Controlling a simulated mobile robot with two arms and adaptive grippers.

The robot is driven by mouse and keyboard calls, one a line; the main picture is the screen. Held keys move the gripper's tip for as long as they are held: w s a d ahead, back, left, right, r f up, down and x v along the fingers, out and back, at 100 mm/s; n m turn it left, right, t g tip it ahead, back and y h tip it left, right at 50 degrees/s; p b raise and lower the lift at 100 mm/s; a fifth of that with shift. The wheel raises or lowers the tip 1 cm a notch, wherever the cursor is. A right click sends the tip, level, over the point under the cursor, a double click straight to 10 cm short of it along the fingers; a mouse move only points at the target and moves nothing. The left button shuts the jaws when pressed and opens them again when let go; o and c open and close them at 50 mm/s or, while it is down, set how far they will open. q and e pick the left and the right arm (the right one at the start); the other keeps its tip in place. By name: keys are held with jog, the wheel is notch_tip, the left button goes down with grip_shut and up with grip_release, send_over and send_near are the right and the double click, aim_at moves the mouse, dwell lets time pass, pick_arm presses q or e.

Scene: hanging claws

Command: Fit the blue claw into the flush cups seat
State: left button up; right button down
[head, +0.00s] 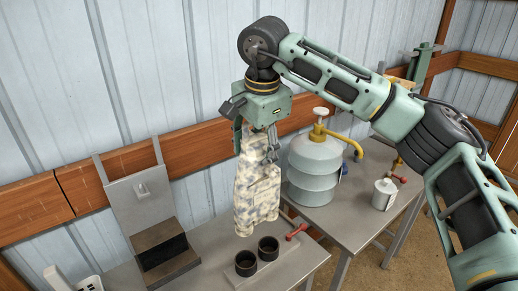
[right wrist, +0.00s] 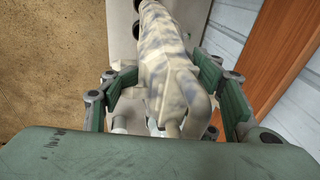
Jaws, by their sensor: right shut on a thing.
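My right gripper (head: 258,138) hangs from its arm and is shut on the upper part of a claw (head: 257,195), mottled cream and grey-blue rather than plain blue. The claw hangs nearly upright, its lower end above and behind two dark round cups (head: 257,256) on a flat grey plate; this looks like the cups seat. The claw and the cups appear apart, but the exact gap is hard to tell. In the right wrist view the claw (right wrist: 168,65) lies between the green fingers and hides part of the plate. My left gripper is out of view.
A grey stand with a dark block (head: 165,250) is left of the cups. A red-handled part (head: 297,232) lies near the plate. The wall is close behind.

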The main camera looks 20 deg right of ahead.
aim_at(258, 185)
jog(key=shift+s+f+b+x, duration=0.1)
jog(key=shift+s+b+x, duration=0.3)
jog(key=shift+b+x, duration=1.25)
jog(key=shift+s+f+b+x, duration=0.1)
jog(key=shift+s+b+x, duration=0.3)
jog(key=shift+b+x, duration=1.2)
jog(key=shift+s+f+b+x, duration=0.1)
jog(key=shift+s+b+x, duration=0.5)
jog(key=shift+x, duration=1.85)
jog(key=shift+w+a, duration=0.1)
jog(key=shift+w, duration=0.1)
jog(key=shift+w+b, duration=0.1)
jog(key=shift+b, duration=0.3)
jog(key=shift+w+a, duration=0.1)
jog(key=shift+w, duration=0.05)
